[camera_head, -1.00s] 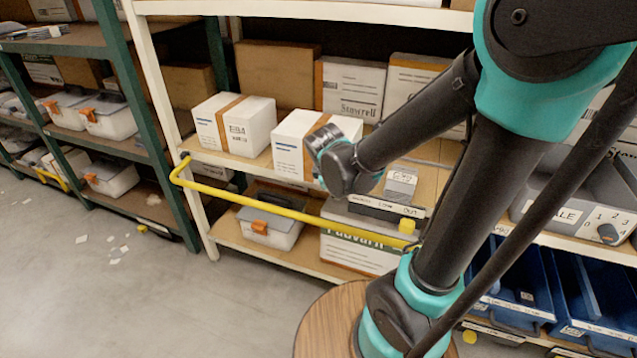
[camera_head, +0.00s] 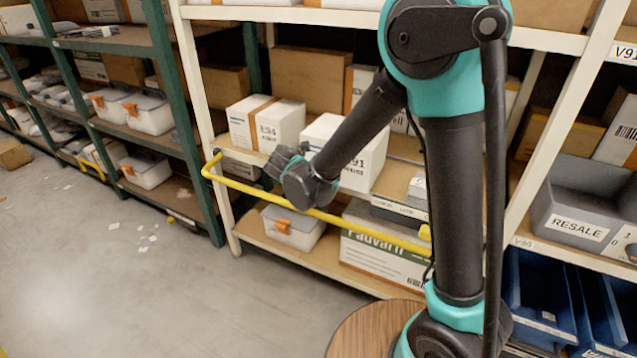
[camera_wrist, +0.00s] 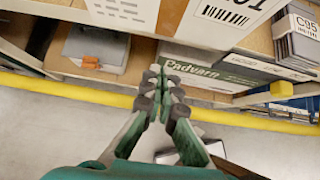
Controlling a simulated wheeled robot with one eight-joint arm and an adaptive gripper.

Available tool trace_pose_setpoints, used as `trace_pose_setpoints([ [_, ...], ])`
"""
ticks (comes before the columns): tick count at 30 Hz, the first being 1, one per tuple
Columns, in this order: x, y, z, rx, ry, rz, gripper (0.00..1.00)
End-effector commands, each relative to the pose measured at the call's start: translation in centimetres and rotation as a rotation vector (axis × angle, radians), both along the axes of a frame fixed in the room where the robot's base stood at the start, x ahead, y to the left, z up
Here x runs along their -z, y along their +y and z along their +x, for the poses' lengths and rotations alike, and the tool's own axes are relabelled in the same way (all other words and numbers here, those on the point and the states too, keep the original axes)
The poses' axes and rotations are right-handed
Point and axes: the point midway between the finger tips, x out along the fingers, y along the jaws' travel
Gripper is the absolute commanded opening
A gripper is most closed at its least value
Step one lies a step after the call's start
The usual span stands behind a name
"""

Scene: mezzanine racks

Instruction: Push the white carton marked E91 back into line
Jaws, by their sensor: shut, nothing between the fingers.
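The white carton marked E91 (camera_head: 368,170) stands on the middle shelf, its front near the shelf edge. My forearm hides part of it, and only "91" of its mark shows. In the wrist view its barcoded face (camera_wrist: 222,22) is cut off at the top. My gripper (camera_head: 284,158) is shut and empty, in front of the shelf edge, just above the yellow rail and left of the carton's marked face. In the wrist view the fingertips (camera_wrist: 162,70) lie below the carton's face and do not visibly touch it.
A white carton marked E94 (camera_head: 270,125) stands left of E91. The yellow rail (camera_head: 235,184) runs in front of the shelf. Below are a lidded bin (camera_head: 292,228) and a Padvarn box (camera_head: 375,245). A grey stack (camera_head: 415,190) sits right of E91. Floor at left is mostly clear.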

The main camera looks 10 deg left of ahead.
Motion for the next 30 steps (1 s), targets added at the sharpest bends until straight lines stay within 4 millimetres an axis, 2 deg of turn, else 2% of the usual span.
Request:
trace_pose_setpoints([
  [11, 4.7, -1.7, 4.6, 0.004, 0.0, 0.002, 0.0],
  [18, 4.5, -2.7, 7.3, 0.003, 0.0, 0.002, 0.0],
  [30, 4.4, -2.9, 7.9, 0.003, 0.0, 0.002, 0.0],
])
